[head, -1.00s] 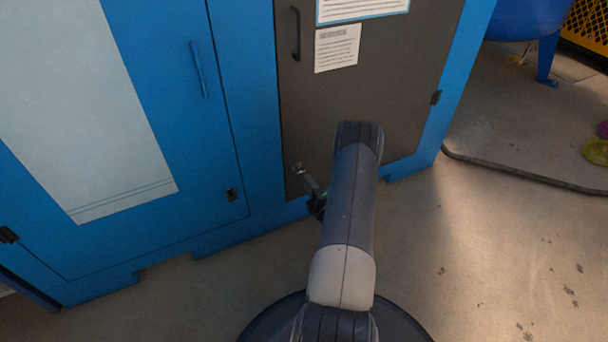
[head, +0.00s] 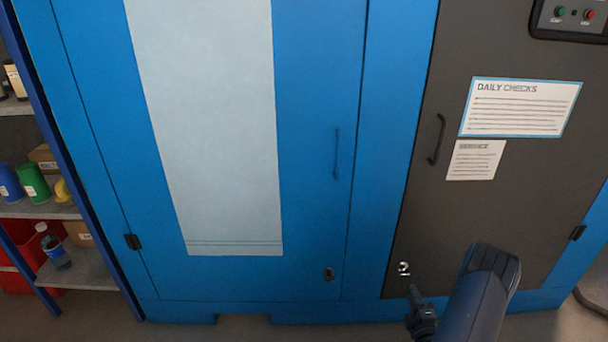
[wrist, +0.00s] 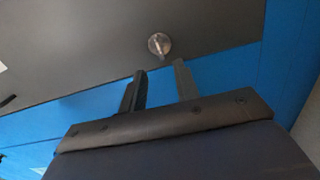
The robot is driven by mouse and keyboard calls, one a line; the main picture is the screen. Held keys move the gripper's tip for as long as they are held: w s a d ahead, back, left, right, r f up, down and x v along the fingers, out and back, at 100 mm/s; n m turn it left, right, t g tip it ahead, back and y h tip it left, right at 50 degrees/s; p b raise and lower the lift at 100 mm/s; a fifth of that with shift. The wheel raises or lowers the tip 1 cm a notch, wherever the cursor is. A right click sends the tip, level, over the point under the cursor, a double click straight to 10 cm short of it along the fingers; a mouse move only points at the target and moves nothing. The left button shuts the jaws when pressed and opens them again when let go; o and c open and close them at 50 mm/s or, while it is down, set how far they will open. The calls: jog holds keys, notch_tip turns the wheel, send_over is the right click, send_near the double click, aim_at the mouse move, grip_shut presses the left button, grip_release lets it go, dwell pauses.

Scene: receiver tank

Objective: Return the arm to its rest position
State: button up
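My gripper (head: 418,303) is low in front of the dark grey cabinet door, partly cut off by the bottom of the head view. In the wrist view my gripper (wrist: 160,68) has its two dark fingers apart, with only blue panel showing between them. A small metal knob (wrist: 159,44) on the grey door is just beyond the fingertips, apart from them in the picture. The knob also shows in the head view (head: 403,268), a little above and left of my gripper. My arm's dark link rises at the lower right.
The grey door (head: 420,220) has a black handle (head: 437,140) and two paper notices. A blue cabinet door (head: 310,100) is to its left. Shelves (head: 85,265) with bottles and cans stand at the far left. A control panel (head: 572,20) is at upper right.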

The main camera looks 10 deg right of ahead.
aim_at(405, 274)
jog(key=shift+n, duration=0.3)
jog(key=x, duration=0.8)
jog(key=shift+r+b, duration=0.15)
jog(key=shift+b, duration=0.15)
jog(key=shift+n+p, duration=0.35)
jog(key=shift+n, duration=0.15)
jog(key=shift+f+b, duration=0.25)
jog(key=shift+b, duration=0.05)
